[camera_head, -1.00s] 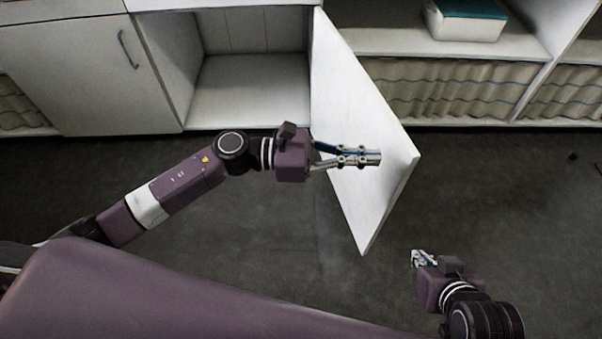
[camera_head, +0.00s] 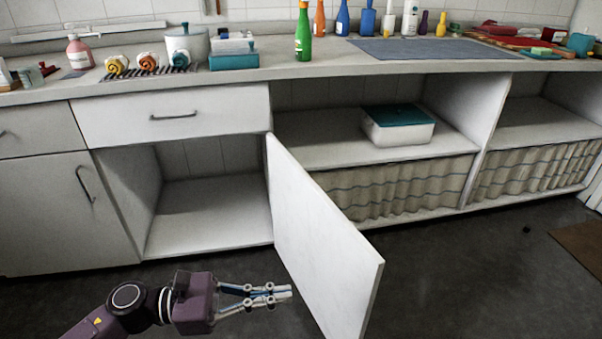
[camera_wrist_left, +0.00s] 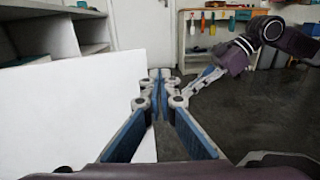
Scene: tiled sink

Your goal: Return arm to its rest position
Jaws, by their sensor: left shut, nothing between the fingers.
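My left gripper (camera_head: 284,293) is shut and empty. It is low in the head view, in front of the open cabinet and beside the open white door (camera_head: 320,240); I cannot tell whether it touches the door. In the left wrist view its closed fingers (camera_wrist_left: 160,78) point forward, with the white door (camera_wrist_left: 70,105) on the left. My right gripper (camera_wrist_left: 195,88) shows in the left wrist view at the right, partly behind the left fingers, so its opening is unclear. It is out of the head view.
The open cabinet (camera_head: 215,205) is empty. A drawer (camera_head: 175,115) above it is closed. A white box with a teal lid (camera_head: 398,124) stands on the shelf to the right. Bottles, pots and a cutting area crowd the counter (camera_head: 300,72).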

